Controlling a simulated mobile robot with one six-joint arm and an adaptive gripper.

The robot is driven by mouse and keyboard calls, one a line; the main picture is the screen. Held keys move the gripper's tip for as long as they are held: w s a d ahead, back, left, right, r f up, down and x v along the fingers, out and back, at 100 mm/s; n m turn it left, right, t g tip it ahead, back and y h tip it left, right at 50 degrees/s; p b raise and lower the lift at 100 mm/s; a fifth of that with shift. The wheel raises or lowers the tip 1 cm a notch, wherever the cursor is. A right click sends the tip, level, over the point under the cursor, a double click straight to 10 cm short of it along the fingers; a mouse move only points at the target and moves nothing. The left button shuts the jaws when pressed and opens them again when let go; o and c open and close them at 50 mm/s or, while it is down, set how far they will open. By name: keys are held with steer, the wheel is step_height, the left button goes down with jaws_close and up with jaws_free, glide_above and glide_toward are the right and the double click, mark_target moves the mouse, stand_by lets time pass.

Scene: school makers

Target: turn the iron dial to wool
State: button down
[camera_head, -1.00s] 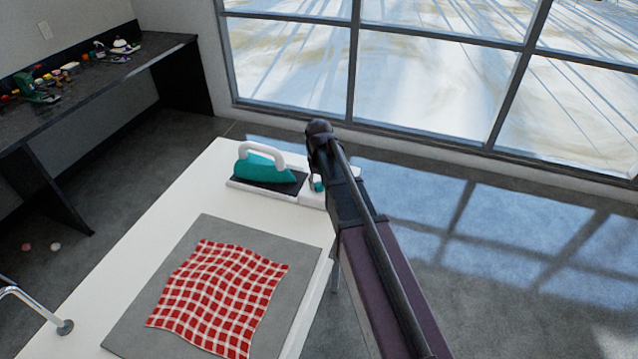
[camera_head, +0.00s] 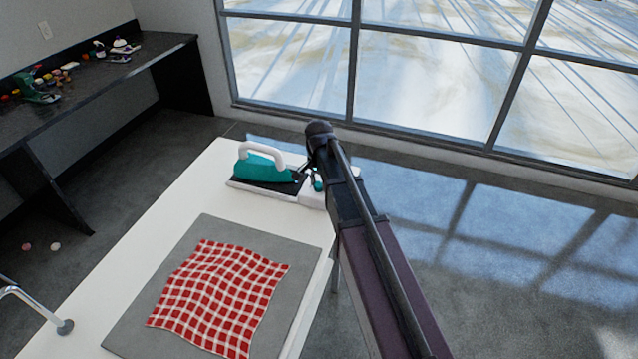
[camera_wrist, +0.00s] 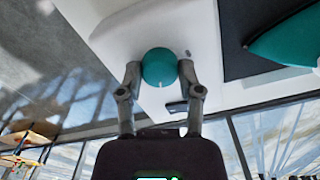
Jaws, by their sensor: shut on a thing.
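A teal iron (camera_head: 262,166) with a white handle rests on the dark plate of a white base at the far end of the table. Part of the iron shows at the upper right in the wrist view (camera_wrist: 288,38). The round teal dial (camera_wrist: 159,67) sits on the white base, beside the dark plate. My gripper (camera_wrist: 160,78) is shut on the dial, one finger on each side of it. In the head view the dial (camera_head: 318,183) is partly hidden by my arm. I cannot make out any setting marks on the dial.
A red checked cloth (camera_head: 218,296) lies on a grey mat (camera_head: 210,231) on the white table (camera_head: 196,197). A dark bench (camera_head: 150,50) with small items stands at the left. Large windows (camera_head: 430,80) line the back. The floor right of the table is clear.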

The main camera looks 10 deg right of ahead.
steer(key=shift+m, duration=1.1)
steer(key=shift+s, duration=0.1)
steer(key=shift+c, duration=1.3)
jaws_free()
